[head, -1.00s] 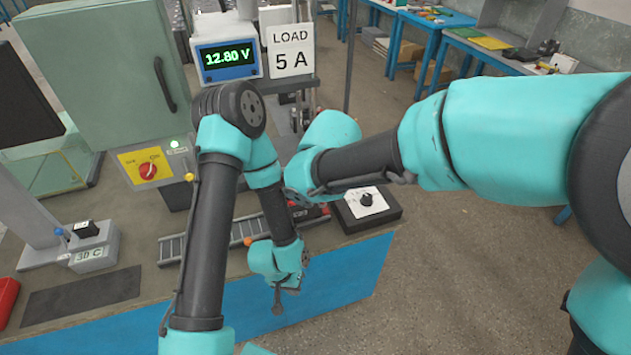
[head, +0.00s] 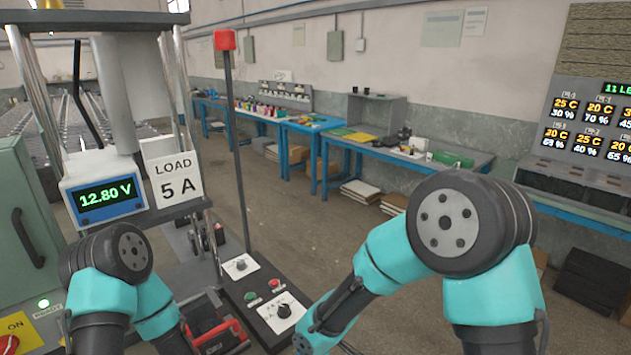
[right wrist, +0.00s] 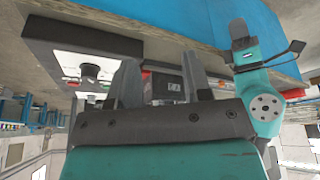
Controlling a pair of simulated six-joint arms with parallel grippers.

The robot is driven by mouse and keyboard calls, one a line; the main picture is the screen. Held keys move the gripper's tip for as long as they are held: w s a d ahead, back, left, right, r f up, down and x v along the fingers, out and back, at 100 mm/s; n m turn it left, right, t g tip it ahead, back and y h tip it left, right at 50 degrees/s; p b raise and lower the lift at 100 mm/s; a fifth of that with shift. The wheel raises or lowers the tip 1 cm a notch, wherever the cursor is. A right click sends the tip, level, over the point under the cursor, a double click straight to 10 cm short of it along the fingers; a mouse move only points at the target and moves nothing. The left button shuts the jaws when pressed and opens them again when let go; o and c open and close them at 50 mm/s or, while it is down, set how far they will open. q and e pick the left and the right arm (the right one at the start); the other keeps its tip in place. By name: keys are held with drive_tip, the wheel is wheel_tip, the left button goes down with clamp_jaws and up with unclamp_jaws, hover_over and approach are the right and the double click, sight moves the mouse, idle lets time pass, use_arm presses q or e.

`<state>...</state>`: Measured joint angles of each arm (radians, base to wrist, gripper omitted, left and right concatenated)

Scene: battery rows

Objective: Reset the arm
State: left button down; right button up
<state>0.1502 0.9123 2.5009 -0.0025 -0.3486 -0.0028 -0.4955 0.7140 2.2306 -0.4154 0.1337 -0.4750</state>
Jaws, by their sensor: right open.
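My right gripper (right wrist: 160,72) is open in the right wrist view, its two fingers apart with nothing visibly held between them. In the head view my right arm bends at the elbow on the right, and its wrist reaches down to the bottom edge near the control panel; the fingers are not visible there. My left arm comes down at the lower left of the head view, and its gripper is out of that frame. My left gripper (right wrist: 240,35) shows in the right wrist view beside the blue bench front, apart from my right fingers. Its jaw state is unclear.
A control panel with a black knob (head: 284,311) and a red-framed battery holder (head: 222,341) lie between my arms. A voltage meter (head: 104,199) reads 12.80 V beside a "LOAD 5 A" sign (head: 174,180). A red-topped pole (head: 239,150) stands behind. Open floor lies beyond.

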drive_tip(key=s+d+f+m, duration=0.6)
drive_tip(key=d+f+m, duration=0.2)
drive_tip(key=d, duration=0.4)
drive_tip(key=s+d+f+m, duration=0.7)
drive_tip(key=d+f+m, duration=0.2)
drive_tip(key=d, duration=0.3)
drive_tip(key=shift+s+f, duration=0.15)
drive_tip(key=shift+f, duration=0.6)
